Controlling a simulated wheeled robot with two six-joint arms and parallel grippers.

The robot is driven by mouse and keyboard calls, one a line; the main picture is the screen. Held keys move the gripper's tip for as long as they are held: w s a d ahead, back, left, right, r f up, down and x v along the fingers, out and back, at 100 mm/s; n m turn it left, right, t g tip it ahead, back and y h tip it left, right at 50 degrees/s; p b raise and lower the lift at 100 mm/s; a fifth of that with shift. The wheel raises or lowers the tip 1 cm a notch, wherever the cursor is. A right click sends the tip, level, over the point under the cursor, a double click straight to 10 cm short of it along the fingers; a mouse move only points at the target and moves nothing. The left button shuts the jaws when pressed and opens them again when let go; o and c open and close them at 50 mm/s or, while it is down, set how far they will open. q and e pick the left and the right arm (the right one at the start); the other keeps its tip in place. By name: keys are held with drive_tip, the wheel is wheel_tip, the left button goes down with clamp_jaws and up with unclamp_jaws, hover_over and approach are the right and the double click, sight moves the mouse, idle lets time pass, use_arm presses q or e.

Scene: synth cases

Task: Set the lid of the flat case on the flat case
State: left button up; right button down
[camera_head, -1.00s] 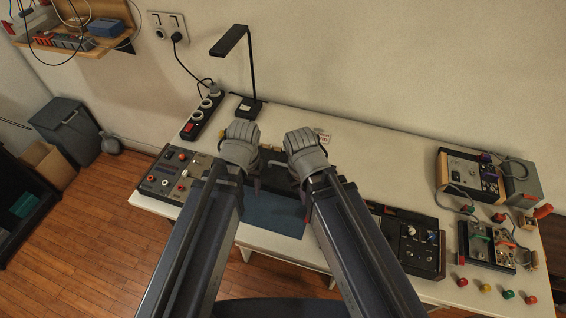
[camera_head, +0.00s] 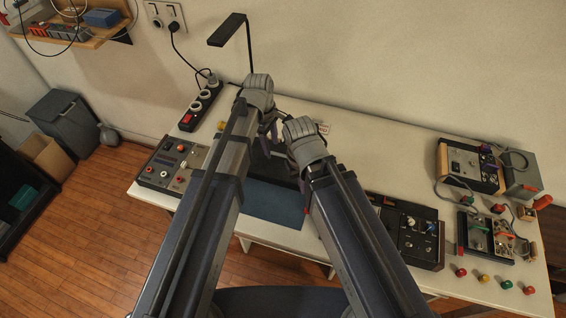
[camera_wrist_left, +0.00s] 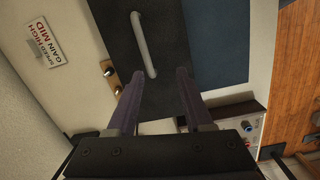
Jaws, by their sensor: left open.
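A dark flat panel with a pale bar handle (camera_wrist_left: 143,45) lies under my left gripper in the left wrist view; I cannot tell whether it is the lid alone or the lid on the flat case. In the head view this dark panel (camera_head: 262,168) shows only partly between my arms. My left gripper (camera_wrist_left: 158,75) is open, its two fingers apart over the panel near the handle, with nothing between them. In the head view my left gripper (camera_head: 270,128) is near the back of the table. My right gripper (camera_head: 303,175) is beside the panel, its fingers mostly hidden by its wrist.
A blue mat (camera_head: 270,203) lies in front of the panel. Two brass fittings (camera_wrist_left: 112,75) and a printed card (camera_wrist_left: 47,43) are near it. A lamp (camera_head: 230,30) and power strip (camera_head: 200,108) stand behind left. Control boxes (camera_head: 160,168) (camera_head: 408,228) flank the space.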

sight(283, 155)
use_arm(q)
drive_tip(key=shift+w+d+n, duration=0.3)
drive_tip(key=shift+d+n, duration=0.2)
drive_tip(key=shift+d, duration=0.1)
drive_tip(key=shift+w+d+n, duration=0.25)
drive_tip(key=shift+d+n, duration=0.25)
drive_tip(key=shift+d, duration=0.1)
wheel_tip(283, 155, down, 3)
drive_tip(key=b, duration=0.2)
drive_tip(key=shift+d+r+b, duration=0.1)
drive_tip(key=shift+d+b, duration=0.05)
drive_tip(key=shift+b, duration=0.25)
drive_tip(key=shift+d+f+b, duration=0.2)
drive_tip(key=shift+f+b, duration=0.6)
drive_tip(key=shift+d+f+b, duration=0.15)
drive_tip(key=shift+f+b, duration=0.7)
drive_tip(key=shift+d+f+b, duration=0.2)
drive_tip(key=shift+f+b, duration=0.6)
use_arm(e)
drive_tip(key=shift+f, duration=3.85)
use_arm(q)
drive_tip(key=shift+f, duration=0.15)
use_arm(e)
drive_tip(key=shift+f, duration=0.15)
use_arm(q)
clamp_jaws()
drive_tip(key=shift+s, duration=0.1)
